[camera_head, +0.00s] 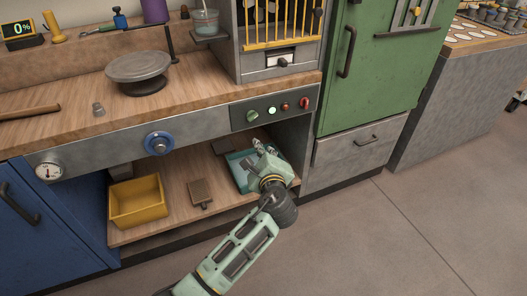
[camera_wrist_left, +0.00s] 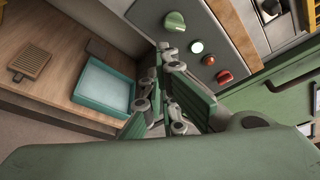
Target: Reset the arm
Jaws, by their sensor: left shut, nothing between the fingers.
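My left arm comes in from the bottom of the head view. Its left gripper (camera_head: 264,151) is in front of the open shelf under the workbench, just below the control panel. In the left wrist view the fingers of this gripper (camera_wrist_left: 165,62) are shut with nothing between them. The fingers appear in front of the panel's edge and beside a teal tray (camera_wrist_left: 104,88); whether they touch anything I cannot tell. The teal tray (camera_head: 237,172) is partly hidden behind the gripper in the head view. My right gripper is in neither view.
The shelf holds a yellow bin (camera_head: 138,203) and a brown board (camera_head: 200,192). The panel (camera_head: 273,108) carries a green knob and red buttons. A turntable (camera_head: 138,67) stands on the bench. A green cabinet (camera_head: 378,70) is at right. Floor (camera_head: 400,230) at lower right is clear.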

